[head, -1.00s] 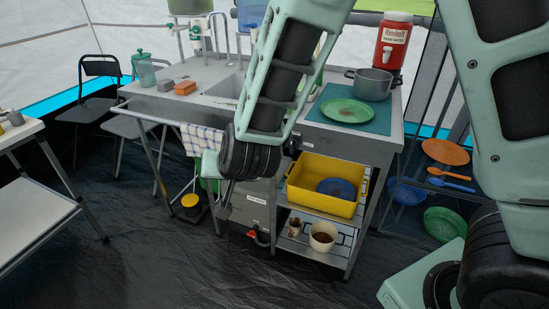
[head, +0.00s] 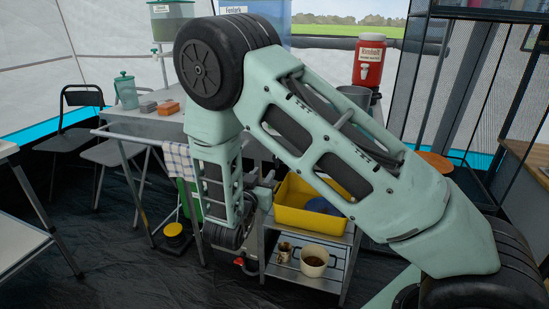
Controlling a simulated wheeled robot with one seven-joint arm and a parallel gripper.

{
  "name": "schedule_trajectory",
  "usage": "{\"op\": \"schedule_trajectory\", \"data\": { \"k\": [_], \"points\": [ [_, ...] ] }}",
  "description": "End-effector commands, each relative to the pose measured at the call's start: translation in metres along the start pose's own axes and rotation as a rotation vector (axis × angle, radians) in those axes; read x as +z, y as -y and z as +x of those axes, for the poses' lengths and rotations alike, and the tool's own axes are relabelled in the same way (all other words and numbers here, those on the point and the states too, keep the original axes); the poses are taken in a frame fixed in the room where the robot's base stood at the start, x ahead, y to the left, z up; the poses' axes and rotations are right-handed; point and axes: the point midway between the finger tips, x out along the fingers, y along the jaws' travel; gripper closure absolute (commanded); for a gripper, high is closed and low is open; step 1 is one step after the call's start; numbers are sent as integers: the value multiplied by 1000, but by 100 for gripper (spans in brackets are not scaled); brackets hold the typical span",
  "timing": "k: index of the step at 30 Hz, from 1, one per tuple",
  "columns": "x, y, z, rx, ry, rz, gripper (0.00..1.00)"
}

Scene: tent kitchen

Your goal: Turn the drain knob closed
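A small red knob (head: 239,262) shows low beneath the sink table, on a drain tap close to the floor. The grey container seen above it earlier is now mostly hidden by my arm. My forearm hangs straight down in front of the sink table, and its black wrist ring is just above and left of the knob in the picture. The fingers of my gripper are not clearly visible, so I cannot tell their opening or whether they touch the tap. The knob's exact angle is too small to read.
The yellow tub (head: 296,219) and a white pot (head: 314,262) stand on the shelf right of the tap. A checked towel (head: 180,163) hangs from the rail at left. A yellow-topped foot pump (head: 173,231) stands on the floor. The dark floor in front is clear.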

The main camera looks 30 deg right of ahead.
Motion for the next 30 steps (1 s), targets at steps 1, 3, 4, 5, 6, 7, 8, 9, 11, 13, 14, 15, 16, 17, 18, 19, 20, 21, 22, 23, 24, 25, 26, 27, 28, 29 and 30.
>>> {"op": "schedule_trajectory", "data": {
  "k": [1,3,4,5,6,7,8,9,11,13,14,15,16,17,18,19,20,21,22,23,24,25,26,27,28,29,30],
  "points": [
    [0,-1,12,4,-1,1,68],
    [0,-1,26,3,0,1,68],
    [0,-1,33,4,-1,1,68],
    [0,-1,39,3,0,2,68],
    [1,-1,47,3,1,2,68],
    [1,-1,54,3,1,2,68],
    [0,-1,60,2,0,2,68],
    [0,-1,68,3,0,2,68],
    [0,0,79,2,1,2,68],
    [0,0,91,1,1,2,68],
    [0,0,95,1,1,1,68],
    [1,0,101,1,1,2,68],
    [0,0,104,1,1,2,68],
    [0,0,108,0,1,2,68],
    [1,0,111,-1,1,2,68],
    [1,0,113,-1,2,1,68],
    [1,0,115,-1,2,1,68],
    [1,0,117,-1,3,1,68],
    [1,0,118,-1,3,1,68],
    [1,0,119,-1,3,1,68],
    [1,0,119,-2,2,1,68],
    [1,0,120,-2,2,1,68],
    [1,0,120,-2,2,1,68],
    [1,0,120,-2,2,1,68],
    [1,0,120,-2,2,1,68],
    [1,1,120,-2,2,1,68],
    [1,1,119,-2,2,1,68]
  ]
}}
